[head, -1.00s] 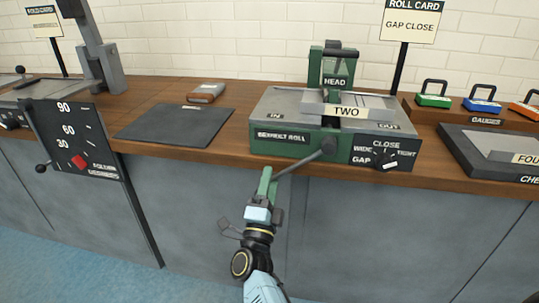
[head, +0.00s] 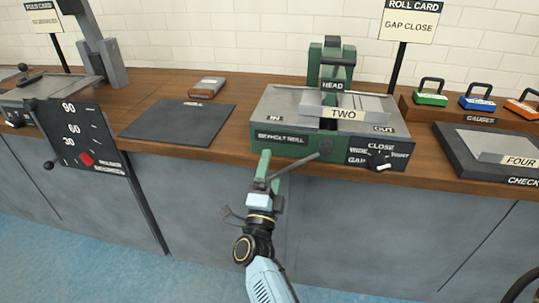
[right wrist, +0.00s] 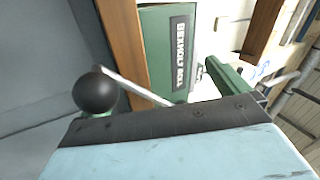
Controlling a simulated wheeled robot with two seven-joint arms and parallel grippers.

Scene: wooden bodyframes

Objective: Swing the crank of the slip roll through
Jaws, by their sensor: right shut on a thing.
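The slip roll (head: 278,139) is a green and grey machine marked TWO on the bench. Its crank (head: 300,164) is a grey rod running down and left from a dark hub (head: 326,148) on the machine's front. My right gripper (head: 264,172), with green fingers, is at the rod's outer lower end, shut on the crank. The right wrist view shows the rod and a black ball knob (right wrist: 95,92) close by my gripper body, with a green finger (right wrist: 225,76) to the right. The exact grip contact is hidden. My left gripper is not in view.
A gap knob (head: 379,159) sits on the machine's front, right of the hub. A dark mat (head: 180,124) lies to the left on the wooden bench, and a dark tray (head: 460,150) to the right. Open room lies before the grey cabinet.

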